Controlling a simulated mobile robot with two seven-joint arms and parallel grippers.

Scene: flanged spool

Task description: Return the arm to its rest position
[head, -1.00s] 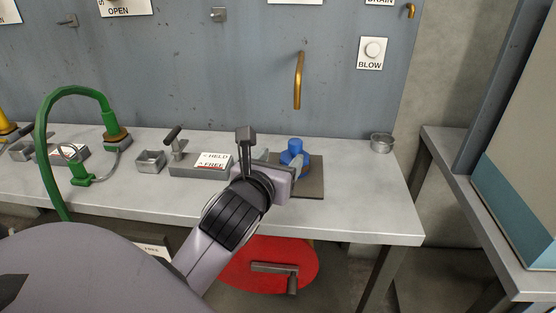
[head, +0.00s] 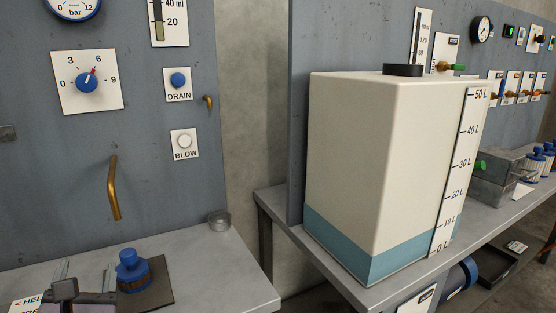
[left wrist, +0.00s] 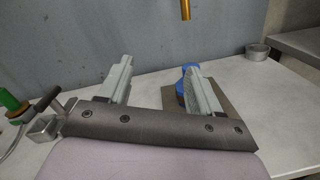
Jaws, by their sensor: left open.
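My left gripper (head: 86,271) is at the bottom left of the head view, open, with nothing between its fingers. Its two pale fingers also show in the left wrist view (left wrist: 158,72), pointing toward the grey back panel. The flanged spool (head: 132,270), blue with a brown middle, stands upright on a dark mat (head: 158,293), just right of the fingers. In the left wrist view the blue spool (left wrist: 180,82) is partly hidden behind the right finger. I cannot tell whether they touch. My right gripper is not in view.
A small metal cup (head: 219,221) stands at the bench's back right corner. A brass spout (head: 114,188) hangs from the panel above the spool. A big white tank (head: 365,160) stands on the right bench. A lever fixture (left wrist: 48,112) is left of the gripper.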

